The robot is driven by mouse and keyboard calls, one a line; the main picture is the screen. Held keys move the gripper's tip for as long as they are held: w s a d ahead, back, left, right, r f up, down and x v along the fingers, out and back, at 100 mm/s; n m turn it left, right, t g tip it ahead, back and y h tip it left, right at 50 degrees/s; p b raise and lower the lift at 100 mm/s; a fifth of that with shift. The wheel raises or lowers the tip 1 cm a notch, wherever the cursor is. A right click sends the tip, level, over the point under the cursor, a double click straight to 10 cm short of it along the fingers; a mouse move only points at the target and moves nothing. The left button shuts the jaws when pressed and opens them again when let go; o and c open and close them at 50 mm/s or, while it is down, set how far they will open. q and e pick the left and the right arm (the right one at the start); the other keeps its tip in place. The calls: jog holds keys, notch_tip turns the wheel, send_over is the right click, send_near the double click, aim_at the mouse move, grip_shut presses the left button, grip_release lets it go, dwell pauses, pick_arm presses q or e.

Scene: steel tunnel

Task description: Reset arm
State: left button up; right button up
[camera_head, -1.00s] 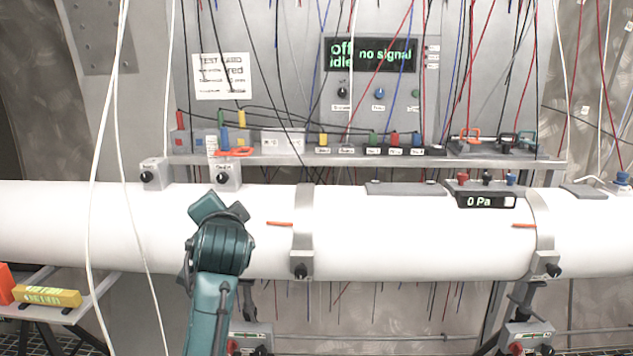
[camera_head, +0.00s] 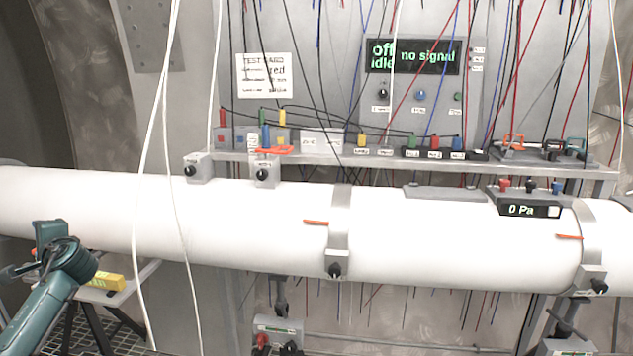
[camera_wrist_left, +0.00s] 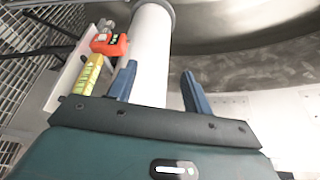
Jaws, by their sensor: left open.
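My left arm comes in at the lower left of the head view, in front of the white pipe (camera_head: 250,220); the gripper's fingers are hard to make out there. In the left wrist view my left gripper (camera_wrist_left: 157,85) is open, with its two blue fingers apart and nothing between them but the white pipe (camera_wrist_left: 150,55) beyond. My right gripper is in neither view.
A small side table (camera_wrist_left: 62,85) holds a yellow block (camera_wrist_left: 88,75) and an orange device (camera_wrist_left: 109,44). Behind the pipe is a shelf (camera_head: 340,160) with connectors, below a panel display (camera_head: 413,56) reading "no signal". White cables hang in front of the pipe. A gauge (camera_head: 530,209) reads 0 Pa.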

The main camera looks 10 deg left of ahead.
pick_arm(q)
jog(key=w+d+r+n+t+h, duration=0.2)
jog(key=w+d+n+t+h, duration=0.2)
jog(key=w+d+t+h, duration=0.7)
jog(key=s+d+f+m+g+h, duration=0.1)
jog(key=s+d+f+g, duration=0.15)
jog(key=d+f, duration=0.85)
jog(key=s+d+f+g+h, duration=0.1)
jog(key=s+d+f+h, duration=0.1)
jog(key=s+d+f, duration=0.6)
jog(key=s+d+f+g+h, duration=0.1)
jog(key=s+d+f+h, duration=0.1)
jog(key=s+d+f, duration=0.5)
jog(key=s+d+f+n+g+h, duration=0.1)
jog(key=s+d+f, duration=0.3)
jog(key=s, duration=0.5)
jog(key=s+d+f+n+g+h, duration=0.1)
jog(key=s+d+f, duration=0.4)
jog(key=s, duration=0.5)
jog(key=d+g, duration=0.1)
jog(key=d, duration=0.1)
jog(key=shift+s+d, duration=0.2)
jog(key=shift+d, duration=0.2)
